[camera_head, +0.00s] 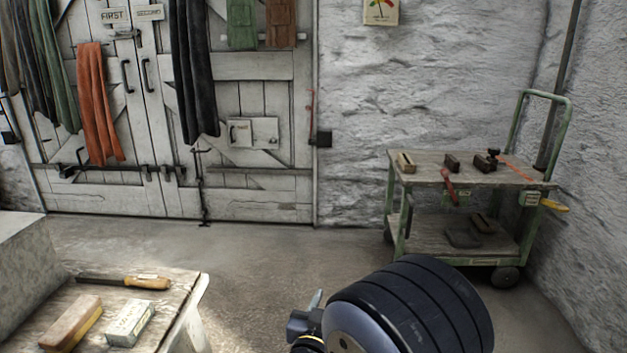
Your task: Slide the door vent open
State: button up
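The white plank double door (150,110) stands in the back wall, with its two leaves together. A small pale panel (264,131), which looks like the door vent, sits low on the right leaf, with a dark handle (232,132) at its left part. I see no clear opening there; it is too small to tell how far it is slid. What seems to be part of my gripper (306,318) shows at the bottom, beside my dark round arm link. It is well in front of the door and apart from it. Its fingers are mostly hidden.
A wooden bench (190,290) with a brush, a box and a wooden-handled tool is at lower left. A green trolley (420,178) with tools stands at right. Cloths hang on the door. The floor (240,245) between is clear.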

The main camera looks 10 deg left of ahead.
aim_at(240, 135)
jog(key=i+u, duration=0.1)
jog(key=i, duration=0.7)
jog(key=i+u, duration=0.15)
jog(key=i, duration=0.7)
jog(key=i+j+u, duration=0.1)
jog(key=i+u, duration=0.2)
jog(key=i, duration=0.25)
jog(key=i+u, duration=0.35)
jog(key=i, duration=0.2)
jog(key=i+l+u, duration=0.3)
jog(key=i, duration=0.25)
jog(key=i+j+z, duration=0.15)
jog(key=i, duration=0.25)
jog(key=i+j+z, duration=0.15)
jog(key=i, duration=0.3)
jog(key=i+j+z, duration=0.1)
jog(key=i, duration=0.3)
